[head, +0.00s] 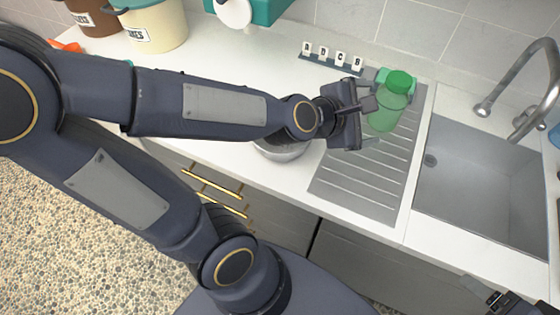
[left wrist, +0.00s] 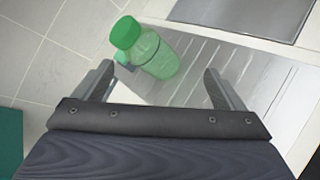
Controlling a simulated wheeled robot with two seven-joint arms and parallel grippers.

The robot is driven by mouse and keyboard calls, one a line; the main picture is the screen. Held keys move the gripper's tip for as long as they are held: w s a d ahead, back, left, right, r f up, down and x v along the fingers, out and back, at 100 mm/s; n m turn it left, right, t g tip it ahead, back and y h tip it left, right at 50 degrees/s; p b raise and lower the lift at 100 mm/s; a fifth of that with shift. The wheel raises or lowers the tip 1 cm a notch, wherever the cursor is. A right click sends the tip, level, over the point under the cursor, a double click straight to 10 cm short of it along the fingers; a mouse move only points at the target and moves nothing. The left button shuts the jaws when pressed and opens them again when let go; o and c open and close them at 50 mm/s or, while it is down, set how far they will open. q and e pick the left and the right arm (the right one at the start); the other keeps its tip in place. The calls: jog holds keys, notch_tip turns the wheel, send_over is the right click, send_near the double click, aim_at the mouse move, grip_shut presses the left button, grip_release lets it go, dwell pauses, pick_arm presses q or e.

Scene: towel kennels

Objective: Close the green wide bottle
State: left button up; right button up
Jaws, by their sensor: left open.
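The green wide bottle (head: 384,118) is see-through and stands upright on the ridged drainboard (head: 345,190). A darker green cap (head: 399,82) shows at its top; I cannot tell how firmly it sits. The bottle (left wrist: 158,62) and cap (left wrist: 125,33) also show in the left wrist view, beyond and between the fingers. My left gripper (head: 368,96) is open and empty, just left of the bottle, its fingers pointing at it. The open fingers also show in the left wrist view (left wrist: 158,78). My right gripper (head: 500,301) is partly visible at the bottom right, far from the bottle.
A small green object (head: 381,75) sits just behind the bottle. A sink (head: 470,185) with a tall faucet (head: 520,75) lies right. A letter-block rack (head: 330,60) stands by the wall. A metal bowl (head: 283,151) is partly hidden under my left arm. Canisters (head: 155,28) stand back left.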

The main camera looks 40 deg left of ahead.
pick_arm(q)
jog(key=s+a+f+m+g, duration=0.2)
jog(key=s+a+m+g, duration=0.1)
jog(key=s+m, duration=0.6)
jog(key=s+a+f+m+g, duration=0.2)
jog(key=s+a+m+g, duration=0.1)
jog(key=s+m, duration=0.6)
jog(key=a+m, duration=0.1)
jog(key=m, duration=0.2)
jog(key=shift+a+f+m+y, duration=0.2)
jog(key=shift+a+m+y, duration=0.1)
jog(key=shift+a, duration=0.1)
